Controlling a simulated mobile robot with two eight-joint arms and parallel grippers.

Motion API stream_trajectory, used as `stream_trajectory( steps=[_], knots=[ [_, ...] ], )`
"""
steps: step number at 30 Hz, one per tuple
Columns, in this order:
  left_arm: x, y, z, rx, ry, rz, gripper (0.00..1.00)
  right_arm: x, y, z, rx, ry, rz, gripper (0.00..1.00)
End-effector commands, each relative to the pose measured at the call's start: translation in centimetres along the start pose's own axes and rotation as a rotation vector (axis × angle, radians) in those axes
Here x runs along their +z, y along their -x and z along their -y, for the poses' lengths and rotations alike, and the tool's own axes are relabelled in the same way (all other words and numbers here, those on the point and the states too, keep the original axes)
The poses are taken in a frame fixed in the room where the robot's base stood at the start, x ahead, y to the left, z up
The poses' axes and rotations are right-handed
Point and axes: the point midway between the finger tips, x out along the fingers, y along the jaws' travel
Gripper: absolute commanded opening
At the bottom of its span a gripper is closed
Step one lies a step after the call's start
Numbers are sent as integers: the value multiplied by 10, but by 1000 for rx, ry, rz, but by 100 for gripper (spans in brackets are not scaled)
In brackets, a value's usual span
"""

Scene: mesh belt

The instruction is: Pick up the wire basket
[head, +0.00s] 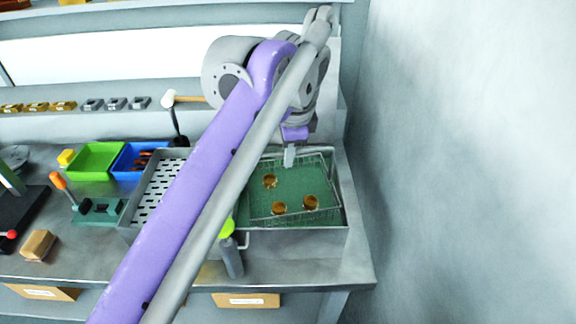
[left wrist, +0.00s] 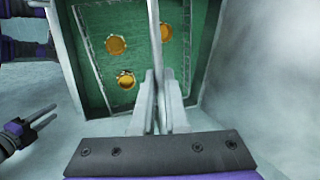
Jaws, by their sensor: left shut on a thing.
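The wire basket (head: 292,216) is a thin mesh basket in the green-filled tank (head: 343,205) at the right end of the bench. Several or few round brass parts show in it; I see three (head: 311,202). My left gripper (head: 290,158) points down at the basket's far side. In the left wrist view its fingers (left wrist: 158,112) are shut on a thin upright bar (left wrist: 155,40), which looks like part of the basket. The basket's mesh side (left wrist: 88,55) shows left of them. My right gripper (left wrist: 42,117) shows at the left wrist view's left edge, its fingers apart and empty.
A perforated metal tray (head: 152,190) adjoins the tank on the left. A wall (head: 450,160) rises to the right.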

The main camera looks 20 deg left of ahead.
Motion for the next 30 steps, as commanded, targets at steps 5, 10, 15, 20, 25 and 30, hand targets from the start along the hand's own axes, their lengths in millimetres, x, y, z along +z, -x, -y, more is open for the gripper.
stream_trajectory(
  steps=[5, 10, 15, 20, 25, 30],
  knots=[
    [0, 43, 13, -1, -1, -1, 0, -7, 12, 0, 0, 0, -4, 42],
    [0, 76, 24, -1, -1, -1, 0, -12, 21, 0, 0, 0, -8, 42],
    [0, 100, 31, -1, -1, 0, 0, -17, 30, 0, 0, 0, -11, 42],
    [0, 112, 35, -1, -1, 0, 0, -20, 34, 0, 0, 0, -13, 42],
    [0, 116, 36, 0, -1, 0, 0, -21, 36, 0, 0, 0, -13, 42],
    [0, 116, 36, 0, -1, 0, 0, -21, 35, 0, 0, 0, -13, 42]
  ],
)
